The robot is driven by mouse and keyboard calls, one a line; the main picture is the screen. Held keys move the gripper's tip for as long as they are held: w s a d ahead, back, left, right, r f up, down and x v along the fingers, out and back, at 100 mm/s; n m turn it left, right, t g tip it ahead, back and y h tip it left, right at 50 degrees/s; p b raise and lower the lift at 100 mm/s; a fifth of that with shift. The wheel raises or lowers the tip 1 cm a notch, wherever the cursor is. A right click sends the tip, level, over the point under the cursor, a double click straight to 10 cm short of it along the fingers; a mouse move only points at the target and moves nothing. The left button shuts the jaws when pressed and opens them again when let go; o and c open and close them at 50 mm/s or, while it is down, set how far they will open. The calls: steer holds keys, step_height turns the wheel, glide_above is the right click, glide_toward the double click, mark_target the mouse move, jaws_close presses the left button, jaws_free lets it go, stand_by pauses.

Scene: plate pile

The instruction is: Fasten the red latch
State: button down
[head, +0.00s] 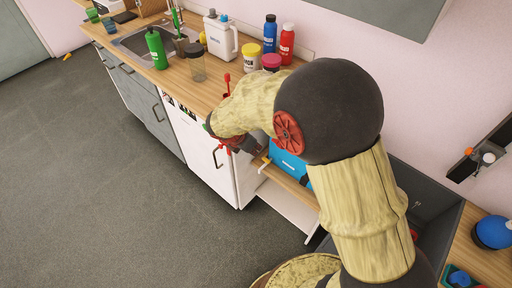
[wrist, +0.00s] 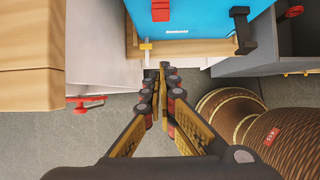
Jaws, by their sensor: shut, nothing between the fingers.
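A blue case (wrist: 215,12) sits on a wooden shelf board (wrist: 190,48) at the top of the wrist view. A red tab (wrist: 161,10), which looks like the red latch, is on its face; whether it is fastened I cannot tell. The case (head: 287,160) also shows in the head view, partly behind my arm. My gripper (wrist: 163,75) is shut and empty, its fingertips just below the board and the case in the picture, apart from the red tab.
A white-and-yellow handle (wrist: 145,50) and a black handle (wrist: 242,30) stick out near the board. A red lever-like part (wrist: 87,103) is at left. The counter (head: 205,93) holds bottles and jars.

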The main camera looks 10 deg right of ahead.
steer(key=w+d+f+b, duration=0.4)
steer(key=d+f, duration=0.1)
steer(key=d, duration=0.1)
steer(key=shift+f, duration=0.2)
steer(key=shift+w+r, duration=0.1)
steer(key=shift+w+d+r+y+p, duration=0.4)
steer(key=shift+w+d+r+p, duration=0.45)
steer(key=shift+p, duration=4.4)
steer(key=shift+s+d, duration=0.1)
steer(key=shift+d, duration=0.1)
steer(key=shift+r, duration=0.2)
